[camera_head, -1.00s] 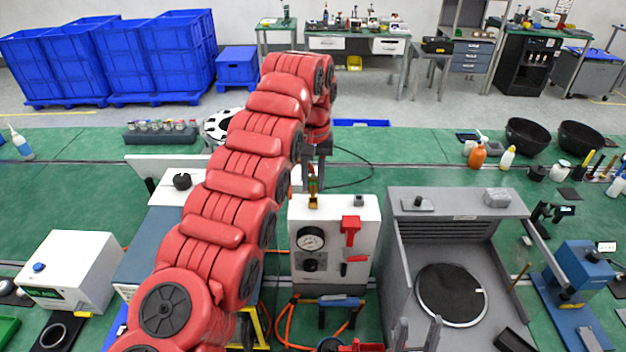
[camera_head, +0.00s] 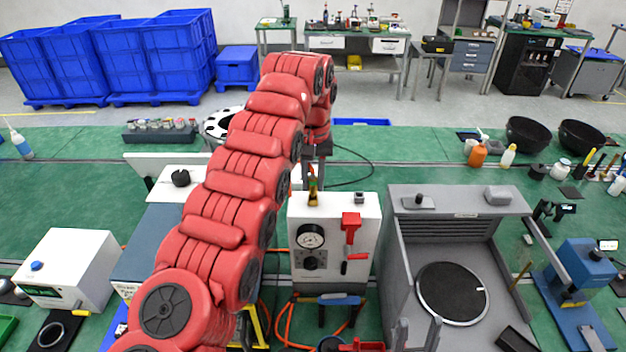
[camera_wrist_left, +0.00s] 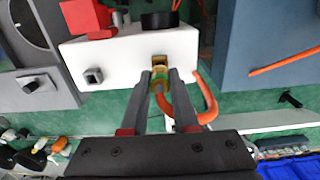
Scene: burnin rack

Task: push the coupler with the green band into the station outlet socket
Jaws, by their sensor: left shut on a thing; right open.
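The station is a white box (camera_head: 358,227) with a round gauge and a red lever. A brass outlet socket (camera_wrist_left: 159,62) sits on it, also visible on its top in the head view (camera_head: 313,200). My left gripper (camera_wrist_left: 164,82) is shut on the coupler with the green band (camera_wrist_left: 167,84), with an orange hose curving away from it. The coupler is lined up close against the socket; I cannot tell how far it is inside. In the head view my left gripper (camera_head: 313,180) is above the station's top.
A grey square fitting (camera_head: 359,198) stands right of the socket on the station's top. A grey machine with a round dark plate (camera_head: 408,270) is to the right. A white box (camera_head: 68,262) stands at the left. Orange hose (camera_head: 286,322) lies before the station.

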